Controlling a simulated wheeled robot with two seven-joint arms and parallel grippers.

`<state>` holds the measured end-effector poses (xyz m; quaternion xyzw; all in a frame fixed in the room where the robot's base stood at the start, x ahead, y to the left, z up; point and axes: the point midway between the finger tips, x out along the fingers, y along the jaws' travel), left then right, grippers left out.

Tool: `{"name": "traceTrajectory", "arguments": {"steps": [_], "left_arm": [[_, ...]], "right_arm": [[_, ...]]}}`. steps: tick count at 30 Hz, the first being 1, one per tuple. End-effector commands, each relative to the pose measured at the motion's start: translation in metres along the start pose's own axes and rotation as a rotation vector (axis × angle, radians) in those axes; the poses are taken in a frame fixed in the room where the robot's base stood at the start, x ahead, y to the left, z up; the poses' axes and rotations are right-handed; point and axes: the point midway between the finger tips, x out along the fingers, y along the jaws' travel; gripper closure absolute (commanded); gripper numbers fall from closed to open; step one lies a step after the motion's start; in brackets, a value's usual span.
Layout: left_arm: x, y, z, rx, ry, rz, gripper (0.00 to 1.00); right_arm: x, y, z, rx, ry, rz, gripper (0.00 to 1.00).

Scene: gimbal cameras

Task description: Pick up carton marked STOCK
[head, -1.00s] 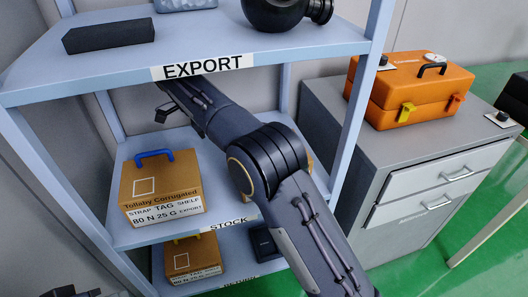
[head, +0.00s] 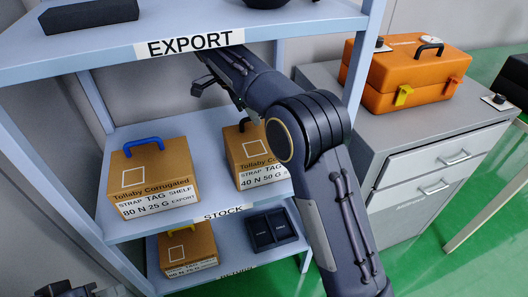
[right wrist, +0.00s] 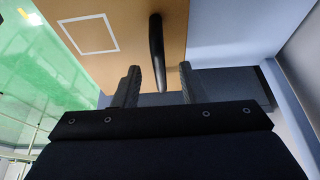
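A brown carton with a black handle (head: 250,146) stands on the middle shelf at the right; its tag reads "40 N 50 G", and my arm hides the rest. A carton with a blue handle (head: 152,174) stands left of it, its tag ending in EXPORT. A carton with a yellow handle (head: 187,247) is on the bottom shelf, its tag too small to read. In the right wrist view my right gripper (right wrist: 159,84) is open, fingers either side of a black handle (right wrist: 157,50) on a carton (right wrist: 110,60). My left gripper (head: 72,290) barely shows at bottom left.
The top shelf (head: 190,42), labelled EXPORT, overhangs my right forearm and holds a dark block (head: 90,14). The middle shelf edge is labelled STOCK. A dark bin (head: 270,230) sits on the bottom shelf. A grey cabinet (head: 400,150) with an orange case (head: 405,72) stands at the right.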

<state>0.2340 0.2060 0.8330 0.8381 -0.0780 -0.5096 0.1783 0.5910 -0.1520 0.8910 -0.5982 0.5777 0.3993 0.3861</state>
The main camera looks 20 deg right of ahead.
Motion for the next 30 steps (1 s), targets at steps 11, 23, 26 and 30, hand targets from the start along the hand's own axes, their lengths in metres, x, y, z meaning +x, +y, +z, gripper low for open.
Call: {"name": "traceTrajectory", "arguments": {"steps": [11, 23, 26, 30], "left_arm": [[0.013, -0.006, 0.006, 0.0, 0.0, 0.0, 0.64], [0.012, -0.006, 0.006, 0.0, 0.0, 0.0, 0.64], [0.012, -0.006, 0.006, 0.0, 0.0, 0.0, 0.64], [0.012, -0.006, 0.006, 0.0, 0.0, 0.0, 0.64]], "right_arm": [[0.035, 0.0, -0.01, 0.0, -0.001, 0.0, 0.62], [0.034, 0.0, -0.01, 0.0, -0.001, 0.001, 1.0], [0.034, 0.001, -0.01, 0.0, -0.001, 0.001, 1.0], [0.034, 0.001, -0.01, 0.0, -0.001, 0.001, 1.0]]}}
